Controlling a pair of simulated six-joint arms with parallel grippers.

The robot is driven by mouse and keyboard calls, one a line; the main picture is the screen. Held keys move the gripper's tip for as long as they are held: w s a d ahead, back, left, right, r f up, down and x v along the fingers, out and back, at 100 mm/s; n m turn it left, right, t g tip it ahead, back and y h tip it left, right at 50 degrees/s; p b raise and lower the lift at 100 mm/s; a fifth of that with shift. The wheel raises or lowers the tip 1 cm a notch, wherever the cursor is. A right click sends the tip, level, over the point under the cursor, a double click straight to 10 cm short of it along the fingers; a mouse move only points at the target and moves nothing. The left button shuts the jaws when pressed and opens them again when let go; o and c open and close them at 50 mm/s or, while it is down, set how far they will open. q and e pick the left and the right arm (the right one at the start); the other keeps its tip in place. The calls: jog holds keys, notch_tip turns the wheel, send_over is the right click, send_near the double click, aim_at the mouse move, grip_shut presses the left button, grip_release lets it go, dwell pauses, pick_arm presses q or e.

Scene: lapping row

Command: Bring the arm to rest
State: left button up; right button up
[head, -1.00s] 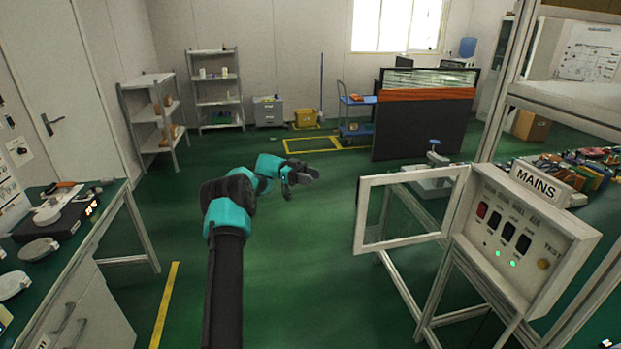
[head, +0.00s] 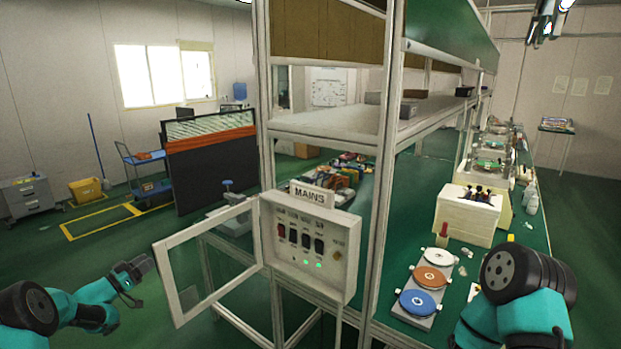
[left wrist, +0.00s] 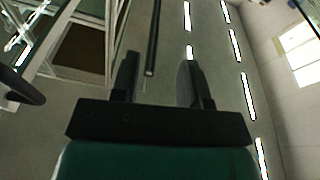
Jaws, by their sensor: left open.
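My left arm (head: 95,300) comes in at the lower left of the head view. Its gripper (head: 143,276) is open and empty, over the green floor. In the picture it lies just left of the swung-open door frame (head: 170,285) of the MAINS box; I cannot tell the gap in depth. In the left wrist view the two dark fingers (left wrist: 158,75) stand apart with nothing between them, against the ceiling and its light strips. My right arm (head: 520,290) shows at the lower right of the head view, but its gripper is not seen.
The MAINS switch box (head: 308,245) is fixed to a metal frame, with two green lights lit. The green bench (head: 450,262) to the right holds a white, orange and blue disc row (head: 431,279) and a cream box (head: 467,217). Open floor lies at the left.

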pick_arm(q)
jog(key=d+f+n+g+y, duration=0.1)
jog(key=d+f+n+y, duration=0.25)
jog(key=f, duration=0.45)
jog(key=d+f+n+g+y, duration=0.1)
jog(key=d+f+n+y, duration=0.25)
jog(key=f, duration=0.35)
jog(key=s+d+f+n+g+y, duration=0.2)
jog(key=s+d+f+n+g, duration=0.15)
jog(key=s+d+f, duration=0.55)
jog(key=s+d+f+m+g+h, duration=0.1)
jog(key=s+d+f+g, duration=0.2)
jog(key=s+d, duration=0.3)
jog(key=s+d+f+m+g, duration=0.1)
jog(key=s+d+f+g, duration=0.2)
jog(key=s, duration=0.4)
jog(key=s+d+r+m+g, duration=0.1)
jog(key=s+d, duration=0.3)
jog(key=s, duration=0.5)
jog(key=s+d+m+g, duration=0.1)
jog(key=s+d+g, duration=0.2)
jog(key=s, duration=0.6)
jog(key=shift+s+d+r+g, duration=0.15)
jog(key=shift+d+r+g, duration=0.25)
jog(key=shift+d, duration=0.4)
